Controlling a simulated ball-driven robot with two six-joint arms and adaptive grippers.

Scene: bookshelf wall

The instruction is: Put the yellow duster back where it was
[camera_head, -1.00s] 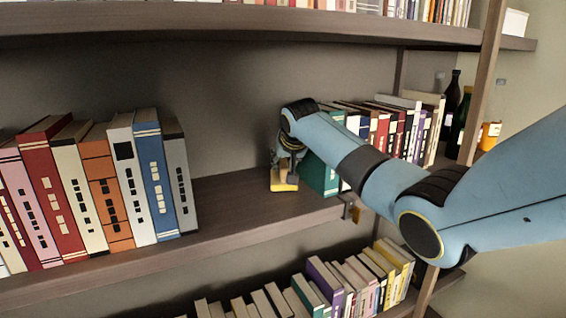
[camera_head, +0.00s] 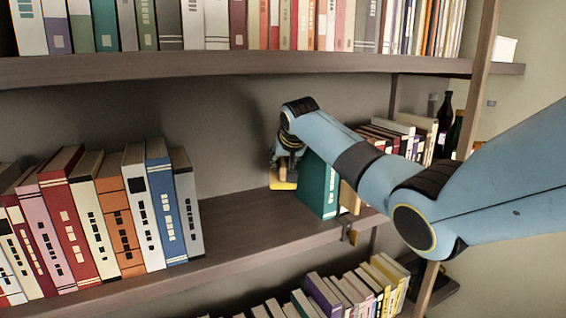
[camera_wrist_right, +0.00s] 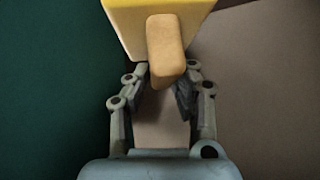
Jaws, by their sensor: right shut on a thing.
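The yellow duster (camera_head: 284,185) is at the middle shelf, just left of a teal book (camera_head: 318,186). My right gripper (camera_head: 287,165) reaches it from above and is shut on it. In the right wrist view the duster's yellow block (camera_wrist_right: 125,22) and its tan handle (camera_wrist_right: 165,50) show between the fingers of my right gripper (camera_wrist_right: 167,80). The teal book fills the left of that view, close beside the duster. Whether the duster touches the shelf board cannot be told. My left gripper is not in view.
The middle shelf (camera_head: 225,225) is bare between the leaning books on the left, ending in a grey book (camera_head: 187,205), and the duster. A metal clamp (camera_head: 348,232) sits on the shelf's front edge. Dark bottles (camera_head: 444,125) stand at the right. The upper shelf (camera_head: 200,68) overhangs.

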